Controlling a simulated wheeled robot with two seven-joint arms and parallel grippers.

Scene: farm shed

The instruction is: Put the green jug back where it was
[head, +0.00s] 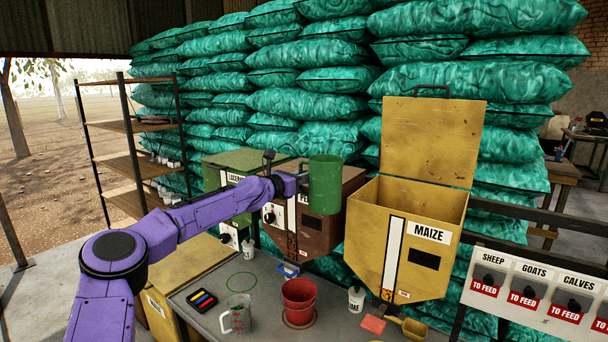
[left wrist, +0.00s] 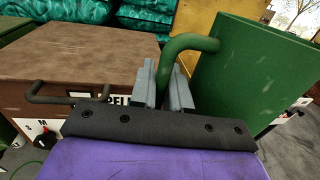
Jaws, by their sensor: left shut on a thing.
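The green jug (head: 325,186) is held up in the air, upright, in front of the brown bin and left of the maize bin. My left gripper (head: 301,180) is shut on its handle; the left wrist view shows the handle (left wrist: 189,44) between the grey fingers (left wrist: 166,88) and the jug's green wall (left wrist: 250,75) to the right. A green ring outline (head: 240,282) lies empty on the grey table (head: 265,268). My right gripper is not in view.
A red bucket (head: 299,298) stands on a red ring on the table. A clear measuring jug (head: 237,316), a black tray of coloured sticks (head: 202,300), white bottles (head: 356,298) and a yellow scoop (head: 408,327) are nearby. The maize bin (head: 365,230) has its lid open.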

